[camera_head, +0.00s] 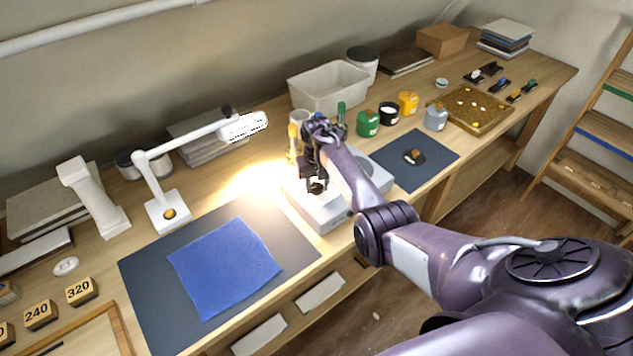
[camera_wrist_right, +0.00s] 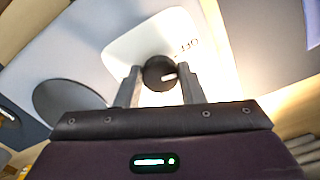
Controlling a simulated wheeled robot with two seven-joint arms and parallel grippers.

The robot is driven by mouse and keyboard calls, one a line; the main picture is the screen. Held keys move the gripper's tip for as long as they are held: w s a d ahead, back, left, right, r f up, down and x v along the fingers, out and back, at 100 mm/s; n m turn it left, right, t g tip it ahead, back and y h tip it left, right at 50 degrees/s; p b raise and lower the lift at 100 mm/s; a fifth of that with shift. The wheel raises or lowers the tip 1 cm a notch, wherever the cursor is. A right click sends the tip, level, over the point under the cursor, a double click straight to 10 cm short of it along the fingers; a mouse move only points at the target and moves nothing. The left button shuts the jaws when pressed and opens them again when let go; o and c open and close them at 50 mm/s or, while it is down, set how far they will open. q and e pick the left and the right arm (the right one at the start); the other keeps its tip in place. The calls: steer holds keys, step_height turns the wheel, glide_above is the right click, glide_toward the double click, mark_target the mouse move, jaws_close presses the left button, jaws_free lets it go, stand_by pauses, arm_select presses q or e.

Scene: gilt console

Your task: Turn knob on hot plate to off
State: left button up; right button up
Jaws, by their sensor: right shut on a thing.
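The hot plate (camera_head: 316,207) is a white box on the table under the lamp's light, partly hidden by my right arm. In the right wrist view its white top (camera_wrist_right: 130,42) shows, with a dark round plate (camera_wrist_right: 65,100) at the left. A black knob (camera_wrist_right: 159,73) with a white pointer mark sits between the fingers of my right gripper (camera_wrist_right: 160,86). The letters "OFF" (camera_wrist_right: 187,47) are printed beside the knob; the pointer is turned to the right, below the letters. In the head view my right gripper (camera_head: 317,185) is over the hot plate. My left gripper is out of view.
A white desk lamp (camera_head: 166,208) stands left of the hot plate. A blue cloth (camera_head: 224,267) lies on a dark mat in front. Behind are a pale bin (camera_head: 328,88) and bottles; green (camera_head: 367,123) and yellow (camera_head: 408,103) jars stand to the right.

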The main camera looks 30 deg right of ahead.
mark_target(317, 187)
steer(key=n, duration=0.4)
steer(key=shift+w+d+r+n+p, duration=0.1)
steer(key=shift+n+p, duration=0.2)
stand_by(0.5)
steer(key=o, duration=1)
steer(key=shift+r+b, duration=0.35)
steer(key=shift+r, duration=3.5)
